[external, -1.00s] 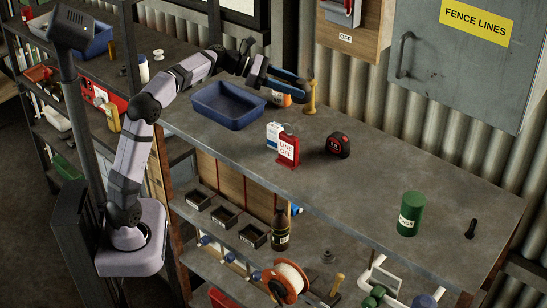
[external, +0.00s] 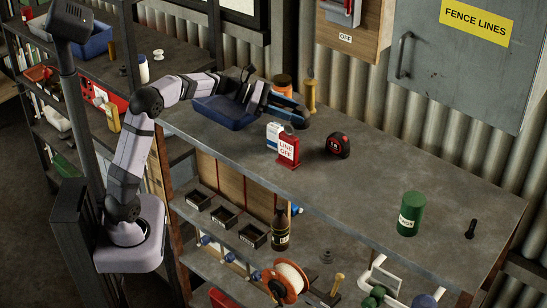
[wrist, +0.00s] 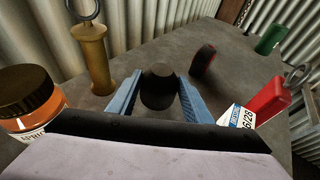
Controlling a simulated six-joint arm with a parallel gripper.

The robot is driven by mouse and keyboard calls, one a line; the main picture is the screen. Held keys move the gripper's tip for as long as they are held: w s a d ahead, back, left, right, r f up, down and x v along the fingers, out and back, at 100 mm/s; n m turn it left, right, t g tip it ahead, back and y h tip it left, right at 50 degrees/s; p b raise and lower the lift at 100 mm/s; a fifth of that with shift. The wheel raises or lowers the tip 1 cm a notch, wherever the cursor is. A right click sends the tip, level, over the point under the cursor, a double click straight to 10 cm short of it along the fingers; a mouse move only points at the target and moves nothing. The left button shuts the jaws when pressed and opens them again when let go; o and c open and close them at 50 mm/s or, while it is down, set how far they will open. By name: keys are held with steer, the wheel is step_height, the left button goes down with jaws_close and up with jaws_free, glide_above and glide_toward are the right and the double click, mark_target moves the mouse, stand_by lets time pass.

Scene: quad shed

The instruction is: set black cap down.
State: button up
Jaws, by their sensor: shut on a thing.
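My gripper (external: 296,110) is low over the bench, and its blue fingers also show in the wrist view (wrist: 157,92). They are shut on the black cap (wrist: 159,84), a dark, rounded piece held between the fingertips. In the external view the cap is a small dark shape at the fingertips, partly hidden by them. It is at or just above the bench top; I cannot tell whether it touches.

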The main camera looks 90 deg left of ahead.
steer(key=shift+f, duration=0.25)
steer(key=shift+f+b, duration=0.6)
steer(key=shift+b, duration=0.15)
steer(key=shift+s+f, duration=0.1)
steer(key=shift+f, duration=0.2)
steer(key=o, duration=1)
steer(key=shift+d, duration=0.1)
steer(key=shift+r+p, duration=0.75)
steer(key=shift+p, duration=0.15)
steer(key=b+v, duration=0.5)
steer(key=v, duration=0.6)
steer(key=shift+r, duration=0.1)
steer(key=shift+s+r, duration=0.2)
steer(key=shift+s, duration=0.2)
